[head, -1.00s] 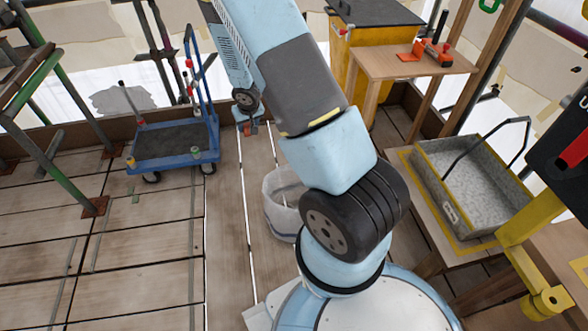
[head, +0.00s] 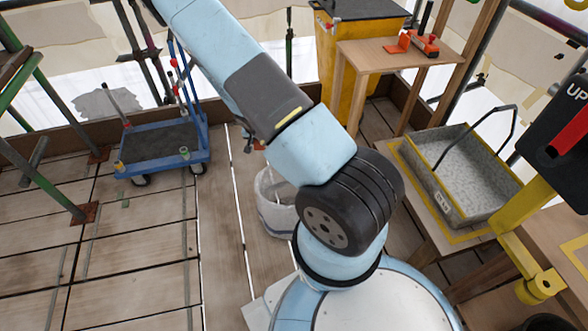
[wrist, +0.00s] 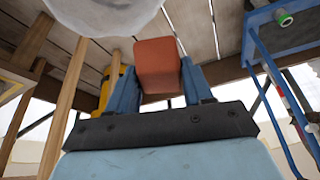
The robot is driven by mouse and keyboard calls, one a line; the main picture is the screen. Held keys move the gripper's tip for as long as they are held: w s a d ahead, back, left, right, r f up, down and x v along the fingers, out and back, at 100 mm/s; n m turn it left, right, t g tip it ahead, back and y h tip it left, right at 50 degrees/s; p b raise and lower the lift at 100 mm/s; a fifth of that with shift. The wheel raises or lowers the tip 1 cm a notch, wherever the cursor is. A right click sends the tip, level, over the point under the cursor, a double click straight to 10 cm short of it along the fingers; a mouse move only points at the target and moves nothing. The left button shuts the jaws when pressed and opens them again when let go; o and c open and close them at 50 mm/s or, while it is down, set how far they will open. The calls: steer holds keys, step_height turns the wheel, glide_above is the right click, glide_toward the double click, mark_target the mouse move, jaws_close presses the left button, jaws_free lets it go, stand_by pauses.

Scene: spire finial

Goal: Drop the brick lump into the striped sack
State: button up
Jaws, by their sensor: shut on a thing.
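The brick lump is an orange-red block (wrist: 158,66) in the wrist view, clamped between the two blue fingers of my gripper (wrist: 160,88). In the head view my gripper (head: 252,145) shows only partly past my arm, with a small orange bit of the lump (head: 259,145) beside it. The sack (head: 272,212) is a pale, round, open-topped bag on the plank floor, partly hidden behind my arm. The lump is above and just behind the sack's far rim.
A blue trolley (head: 165,157) stands to the left. A yellow bin (head: 345,85) with a dark lid and a wooden stand (head: 400,53) with an orange tool are behind. A grey tub (head: 465,180) with a handle is at the right. The left floor is mostly clear.

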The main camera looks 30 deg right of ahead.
steer(key=s+d+f+m+g, duration=0.1)
steer(key=s+d+f+m, duration=0.1)
steer(key=f, duration=0.5)
steer(key=s+d+f+m+h, duration=0.1)
steer(key=s+d+f+m, duration=0.2)
steer(key=d+f, duration=0.2)
steer(key=s+d+f+m+g, duration=0.1)
steer(key=s+d+f+m, duration=0.1)
steer(key=f, duration=0.9)
steer(key=shift+s+d+f+m+g+h, duration=0.15)
steer(key=shift+d+f+m+g+h, duration=0.2)
steer(key=shift+d+m, duration=0.55)
steer(key=shift+d+r, duration=0.1)
steer(key=o, duration=1.3)
steer(key=shift+r, duration=0.1)
steer(key=v, duration=1.3)
steer(key=shift+s+a+r, duration=0.1)
steer(key=shift+a+r, duration=0.1)
steer(key=shift+a, duration=0.15)
